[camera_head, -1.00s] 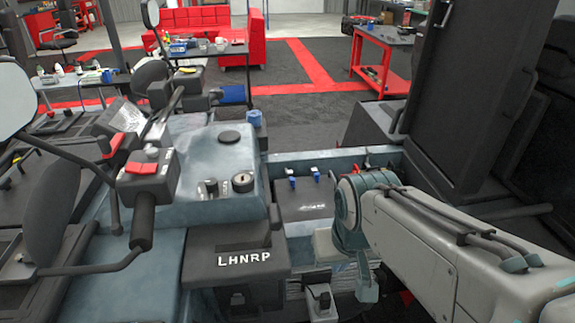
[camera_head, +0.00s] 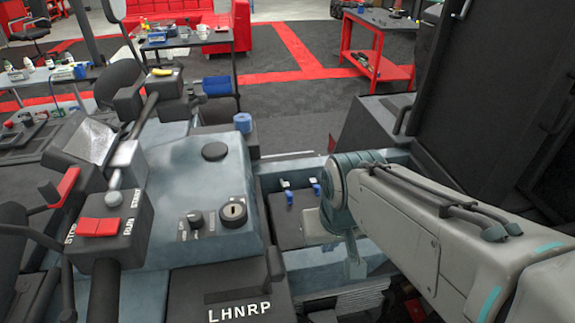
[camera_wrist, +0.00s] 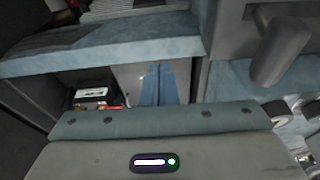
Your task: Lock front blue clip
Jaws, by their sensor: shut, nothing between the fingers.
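Two small blue clips show side by side in the head view, a left one (camera_head: 289,197) and a right one (camera_head: 317,191). They sit at a dark grey box (camera_head: 296,232) in a recess beside the console. I cannot tell which one is the front clip or whether either is locked. My arm's end is just right of and below the clips in the head view, and it hides the recess's right part. In the wrist view my gripper (camera_wrist: 159,72) shows two blue fingers side by side, shut and empty. No blue clip is clear in that view.
The blue-grey console (camera_head: 200,185) with knobs and a red switch (camera_head: 98,227) stands left of the recess. A tall dark panel (camera_head: 470,90) rises on the right. In the wrist view, a grey-blue ledge (camera_wrist: 110,50) and a dark cylindrical part (camera_wrist: 280,50) are close by.

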